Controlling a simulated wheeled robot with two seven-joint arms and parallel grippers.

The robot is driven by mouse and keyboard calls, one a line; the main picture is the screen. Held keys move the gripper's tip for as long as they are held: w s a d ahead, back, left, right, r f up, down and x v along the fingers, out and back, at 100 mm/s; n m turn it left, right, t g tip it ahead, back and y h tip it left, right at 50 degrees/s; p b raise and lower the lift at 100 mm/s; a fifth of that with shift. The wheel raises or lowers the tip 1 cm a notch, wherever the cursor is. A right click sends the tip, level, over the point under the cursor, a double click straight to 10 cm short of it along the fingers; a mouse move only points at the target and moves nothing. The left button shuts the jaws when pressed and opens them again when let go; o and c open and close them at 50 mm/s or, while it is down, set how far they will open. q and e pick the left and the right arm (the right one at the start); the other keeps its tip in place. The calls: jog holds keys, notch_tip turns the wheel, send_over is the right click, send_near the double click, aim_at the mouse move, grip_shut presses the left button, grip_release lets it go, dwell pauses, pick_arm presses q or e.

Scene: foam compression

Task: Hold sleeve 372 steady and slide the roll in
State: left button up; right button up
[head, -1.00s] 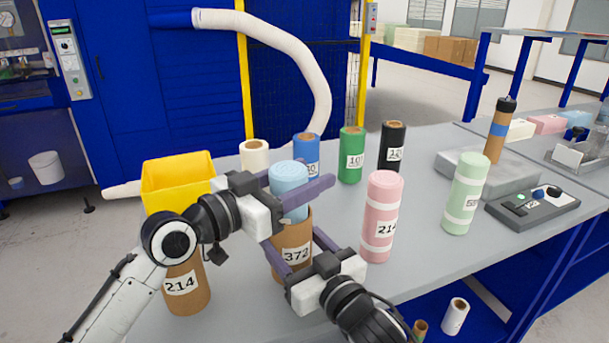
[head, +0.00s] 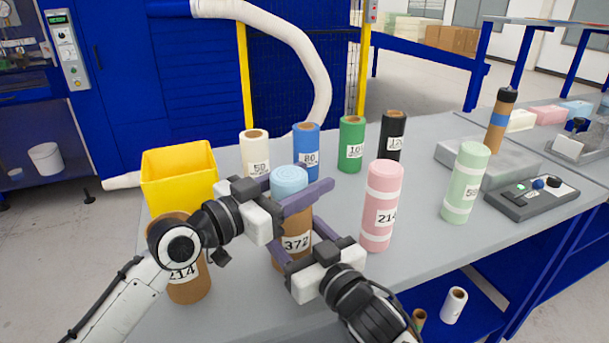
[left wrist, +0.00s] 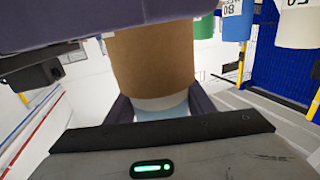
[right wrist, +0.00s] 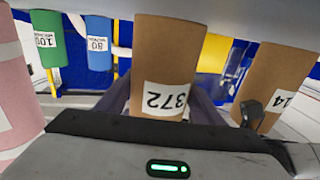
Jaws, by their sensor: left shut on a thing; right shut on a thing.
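The brown cardboard sleeve 372 (head: 297,244) stands upright near the table's front. My right gripper (head: 294,232) is shut around it; its label also shows upside down in the right wrist view (right wrist: 165,100). The light blue roll (head: 289,178) sits upright in the sleeve's top, its upper end still showing. My left gripper (head: 302,190) is shut on this roll just above the sleeve. The left wrist view shows the sleeve wall (left wrist: 150,60) with a bit of light blue roll (left wrist: 165,113) between my fingers. My fingers hide the sleeve's rim in the head view.
Sleeve 214 (head: 188,284) stands behind my left arm, and a pink roll 214 (head: 382,205) stands close at right. A green roll (head: 465,183), a yellow bin (head: 179,178) and several coloured rolls stand around.

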aim_at(273, 184)
pick_arm(q)
jog(key=shift+f, duration=0.45)
jog(key=o, duration=1.4)
jog(key=shift+s+a+r, duration=0.1)
jog(key=shift+a, duration=0.05)
jog(key=shift+s+a+r, duration=0.5)
jog(key=shift+s+a, duration=0.2)
jog(key=shift+a, duration=0.15)
jog(key=shift+s+a+r, duration=0.45)
jog(key=shift+s+a, duration=0.3)
jog(key=shift+a, duration=0.15)
jog(key=shift+s+a+r, duration=0.5)
jog(key=shift+s+a, duration=0.2)
jog(key=shift+a, duration=0.15)
pick_arm(e)
jog(key=o, duration=1.2)
